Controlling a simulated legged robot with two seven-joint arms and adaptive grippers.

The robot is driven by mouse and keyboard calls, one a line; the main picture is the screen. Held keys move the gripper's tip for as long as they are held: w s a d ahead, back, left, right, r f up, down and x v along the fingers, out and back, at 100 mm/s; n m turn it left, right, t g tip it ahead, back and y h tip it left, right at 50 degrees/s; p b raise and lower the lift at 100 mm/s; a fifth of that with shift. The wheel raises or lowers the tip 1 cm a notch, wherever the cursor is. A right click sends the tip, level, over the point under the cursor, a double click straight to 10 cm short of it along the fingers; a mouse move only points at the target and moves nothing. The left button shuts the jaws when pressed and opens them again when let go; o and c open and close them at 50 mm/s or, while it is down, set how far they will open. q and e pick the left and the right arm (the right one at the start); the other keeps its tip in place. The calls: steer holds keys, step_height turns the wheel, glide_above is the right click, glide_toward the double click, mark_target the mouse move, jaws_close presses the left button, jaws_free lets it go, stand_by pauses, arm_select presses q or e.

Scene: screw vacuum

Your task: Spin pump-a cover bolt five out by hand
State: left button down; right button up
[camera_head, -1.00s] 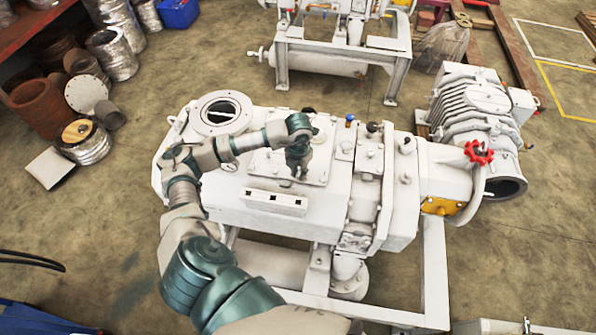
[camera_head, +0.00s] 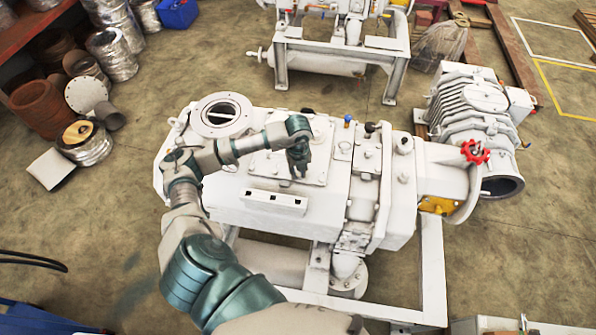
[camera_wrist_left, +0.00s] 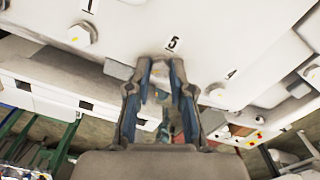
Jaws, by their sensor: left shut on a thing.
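The white pump (camera_head: 325,200) stands on its frame in the middle of the head view, with a flat cover plate (camera_head: 318,140) on top. My left gripper (camera_head: 298,174) points down at the near edge of that plate. In the left wrist view, my left gripper (camera_wrist_left: 160,85) is shut on the bolt (camera_wrist_left: 160,70) beside the printed label 5 (camera_wrist_left: 173,43). The fingers hide much of this bolt, so how far out it stands cannot be told. The bolt by label 1 (camera_wrist_left: 82,34) and the bolt by label 4 (camera_wrist_left: 217,92) are apart from the fingers. My right gripper is not in view.
A round open flange (camera_head: 221,115) is left of the plate. A white block with dark holes (camera_head: 274,200) sits on the near side. A red handwheel (camera_head: 475,152) is at the right. A second white pump frame (camera_head: 335,52) stands behind, across open floor.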

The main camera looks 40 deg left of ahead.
mark_target(298, 173)
arm_select(q)
steer(key=shift+f+n, duration=0.1)
steer(key=shift+n, duration=0.4)
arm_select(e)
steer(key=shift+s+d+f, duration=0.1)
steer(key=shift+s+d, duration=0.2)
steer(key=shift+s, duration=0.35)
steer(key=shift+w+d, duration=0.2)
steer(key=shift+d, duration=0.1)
arm_select(q)
steer(key=c, duration=1.1)
jaws_free()
steer(key=shift+o, duration=0.4)
steer(key=shift+w+a+f, duration=0.1)
steer(key=shift+a, duration=0.1)
step_height(298, 173, up, 12)
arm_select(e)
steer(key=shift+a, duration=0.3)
arm_select(q)
steer(key=shift+w+f, duration=0.1)
steer(key=shift+f, duration=0.05)
